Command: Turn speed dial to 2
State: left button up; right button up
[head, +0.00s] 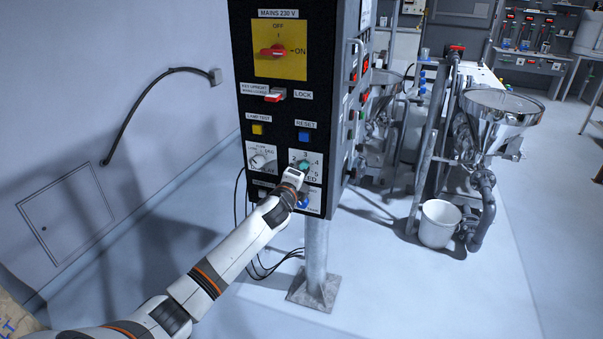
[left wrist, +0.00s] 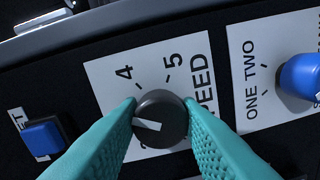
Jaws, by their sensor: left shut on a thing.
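The speed dial (left wrist: 160,118) is a dark round knob with a white pointer line, on a white plate (left wrist: 110,76) marked SPEED. In the left wrist view the pointer aims left, toward the plate's upper side, roughly where the head view shows 3. In the head view the gripper (head: 304,166) covers the dial. My right gripper is not in view.
A blue RESET button (head: 304,136) sits above the speed plate, and a blue ONE/TWO selector (left wrist: 300,76) below it. A delay knob (head: 258,161) is to the left. The red mains switch (head: 274,51) and red lock handle (head: 274,97) are higher on the black cabinet.

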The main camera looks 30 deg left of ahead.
pick_arm(q)
jog(key=shift+n+t+p, duration=0.3)
jog(key=shift+n+p, duration=0.65)
jog(key=shift+n, duration=7.65)
jog(key=shift+f, duration=0.1)
jog(key=o, duration=1)
jog(key=shift+c, duration=0.2)
